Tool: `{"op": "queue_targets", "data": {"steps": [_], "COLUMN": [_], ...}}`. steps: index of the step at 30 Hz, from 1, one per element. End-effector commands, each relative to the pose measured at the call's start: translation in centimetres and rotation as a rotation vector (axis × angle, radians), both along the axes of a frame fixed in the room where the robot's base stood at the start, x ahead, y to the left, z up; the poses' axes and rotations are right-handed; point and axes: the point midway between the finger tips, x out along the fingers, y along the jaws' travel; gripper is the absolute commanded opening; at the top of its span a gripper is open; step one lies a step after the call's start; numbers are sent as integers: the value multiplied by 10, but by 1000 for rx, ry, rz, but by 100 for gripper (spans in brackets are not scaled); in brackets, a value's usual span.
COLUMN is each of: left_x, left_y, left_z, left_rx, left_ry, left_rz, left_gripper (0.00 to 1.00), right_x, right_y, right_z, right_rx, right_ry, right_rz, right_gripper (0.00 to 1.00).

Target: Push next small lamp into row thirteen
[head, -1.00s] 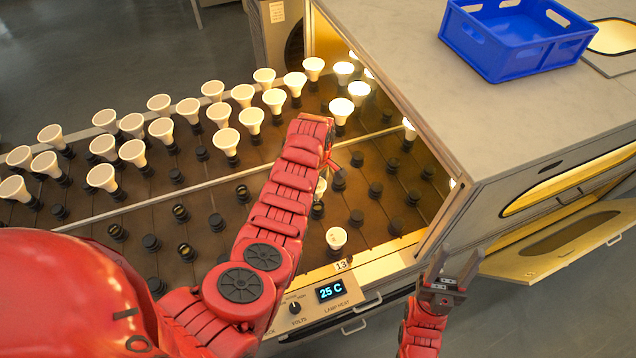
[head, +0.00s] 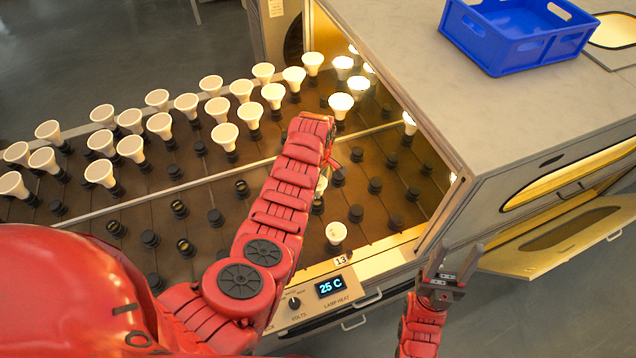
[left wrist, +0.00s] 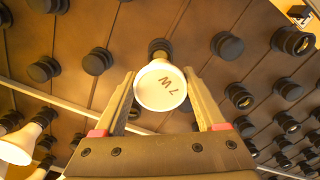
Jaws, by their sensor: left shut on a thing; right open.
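A small white lamp marked 7W (left wrist: 160,86) sits between the two fingers of my left gripper (left wrist: 160,98) in the left wrist view, and the gripper is shut on it. The lamp's narrow end points at a black socket (left wrist: 160,48); I cannot tell whether it is fully seated. In the head view my left arm mostly hides this lamp, with a pale sliver (head: 321,186) showing. Another small lamp (head: 336,232) stands in the front socket by the 13 label (head: 341,261). My right gripper (head: 455,262) is open and empty, right of the board's front corner.
Several lamps (head: 224,136) stand in the rows at the back and left. Empty black sockets (head: 356,213) fill the near rows. The oven's side wall (head: 455,215) bounds the board on the right. A blue crate (head: 500,55) sits on the oven top.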

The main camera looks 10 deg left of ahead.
Motion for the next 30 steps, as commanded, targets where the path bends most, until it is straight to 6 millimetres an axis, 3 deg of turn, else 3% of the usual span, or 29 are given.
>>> {"op": "queue_targets", "data": {"steps": [30], "left_x": [0], "left_y": [0], "left_z": [-29], "left_rx": [-1], "left_ry": [1], "left_rz": [0], "left_gripper": [17], "right_x": [0], "right_y": [0], "right_z": [-21], "right_rx": [0], "right_ry": [0], "right_rz": [0], "right_gripper": [50]}}
